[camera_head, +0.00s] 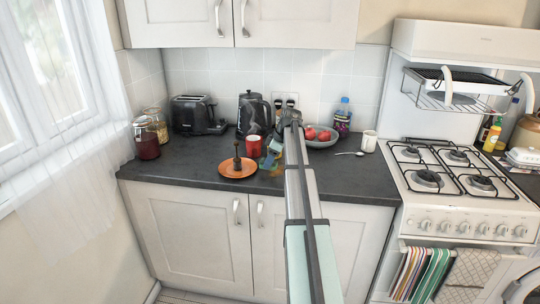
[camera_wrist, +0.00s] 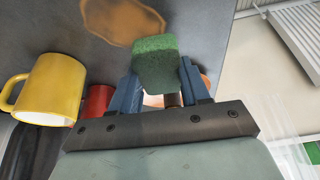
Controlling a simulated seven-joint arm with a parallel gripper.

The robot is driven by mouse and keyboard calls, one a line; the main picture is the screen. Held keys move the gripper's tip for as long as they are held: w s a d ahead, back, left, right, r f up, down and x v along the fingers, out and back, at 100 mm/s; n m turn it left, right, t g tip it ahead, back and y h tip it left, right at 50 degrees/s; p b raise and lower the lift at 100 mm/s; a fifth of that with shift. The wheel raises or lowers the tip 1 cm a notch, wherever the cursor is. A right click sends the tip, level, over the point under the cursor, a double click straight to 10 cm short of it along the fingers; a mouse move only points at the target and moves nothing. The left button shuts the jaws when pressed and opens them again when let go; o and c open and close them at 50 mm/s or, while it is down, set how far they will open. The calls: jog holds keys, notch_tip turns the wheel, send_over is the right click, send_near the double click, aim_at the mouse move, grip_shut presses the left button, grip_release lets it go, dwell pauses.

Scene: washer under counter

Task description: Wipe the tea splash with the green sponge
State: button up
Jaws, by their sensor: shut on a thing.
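The green sponge (camera_wrist: 155,65) is gripped between the blue fingers of my gripper (camera_wrist: 160,78) in the wrist view. The tea splash (camera_wrist: 115,20) is a brown-orange patch on the dark counter, just past the sponge's far end. The sponge overlaps its edge in the picture; I cannot tell whether it touches the counter. In the head view my gripper (camera_head: 275,148) is low over the counter, right of the red mug, partly hidden by my arm.
A red mug (camera_head: 253,146) and an orange plate (camera_head: 238,170) with a brown upright object stand close by. A yellow mug (camera_wrist: 52,88) is near my gripper in the wrist view. A kettle (camera_head: 250,112) and a fruit bowl (camera_head: 323,141) stand behind.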

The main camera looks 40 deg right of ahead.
aim_at(280, 173)
notch_tip(280, 173, down, 3)
jog(key=shift+r, duration=0.1)
jog(key=shift+s+d, duration=0.15)
jog(key=shift+s+d+f, duration=0.25)
jog(key=shift+s+d, duration=0.55)
jog(key=shift+s, duration=0.05)
jog(key=shift+s+d, duration=1.7)
jog(key=shift+d, duration=0.2)
jog(key=shift+w+d, duration=0.6)
jog(key=shift+w, duration=0.15)
jog(key=shift+w+a, duration=0.7)
jog(key=shift+a, duration=0.35)
jog(key=shift+w+a, duration=1.85)
jog(key=shift+w, duration=0.05)
jog(key=shift+w+d, duration=0.6)
jog(key=shift+s+d, duration=2.6)
jog(key=shift+s, duration=0.1)
jog(key=shift+s+d+r, duration=0.1)
jog(key=shift+d+r, duration=0.05)
jog(key=shift+r, duration=0.05)
notch_tip(280, 173, up, 8)
jog(key=shift+f, duration=0.15)
